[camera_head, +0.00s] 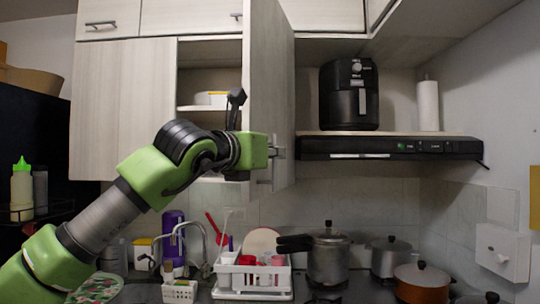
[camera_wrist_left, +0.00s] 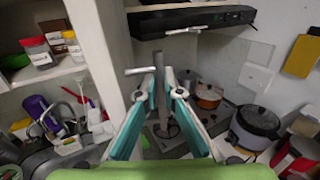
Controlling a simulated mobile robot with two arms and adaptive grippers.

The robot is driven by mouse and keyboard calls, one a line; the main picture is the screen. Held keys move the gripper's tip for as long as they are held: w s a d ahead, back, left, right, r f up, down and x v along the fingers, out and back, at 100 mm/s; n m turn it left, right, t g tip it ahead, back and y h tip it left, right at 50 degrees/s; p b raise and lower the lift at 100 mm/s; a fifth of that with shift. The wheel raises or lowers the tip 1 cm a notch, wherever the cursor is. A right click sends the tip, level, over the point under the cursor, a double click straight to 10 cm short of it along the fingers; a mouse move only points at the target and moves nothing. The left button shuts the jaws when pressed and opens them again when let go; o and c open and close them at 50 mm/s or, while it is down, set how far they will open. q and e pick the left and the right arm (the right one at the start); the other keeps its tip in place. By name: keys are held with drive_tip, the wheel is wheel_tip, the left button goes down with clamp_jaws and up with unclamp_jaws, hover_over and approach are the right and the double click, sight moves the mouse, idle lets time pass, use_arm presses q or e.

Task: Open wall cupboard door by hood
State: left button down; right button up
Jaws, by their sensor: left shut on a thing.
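The wall cupboard door (camera_head: 268,75) by the hood is a pale wood-grain panel. It stands swung out from the cupboard, seen nearly edge-on in the head view, with the shelves behind it exposed. In the left wrist view the pale door panel (camera_wrist_left: 113,40) rises left of the fingers. My left gripper (camera_head: 276,150) is at the lower part of the door, shut on its metal handle; the contact is small and partly hidden. In the left wrist view the teal fingers of this gripper (camera_wrist_left: 163,88) come close together around a grey bar. My right gripper is not in view.
The black hood (camera_head: 390,148) is right of the door, with a black air fryer (camera_head: 348,95) and a paper roll (camera_head: 428,105) above. Below are a dish rack (camera_head: 252,277), a pressure cooker (camera_head: 328,255) and an orange pot (camera_head: 422,280). Jars (camera_wrist_left: 38,53) stand on the open shelf.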

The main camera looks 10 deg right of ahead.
use_arm(q)
drive_tip(key=shift+a+r, duration=0.2)
drive_tip(key=shift+r, duration=0.15)
drive_tip(key=c, duration=2.5)
unclamp_jaws()
drive_tip(key=shift+w+d+f, duration=0.2)
drive_tip(key=shift+w+f, duration=0.05)
drive_tip(key=v, duration=1.2)
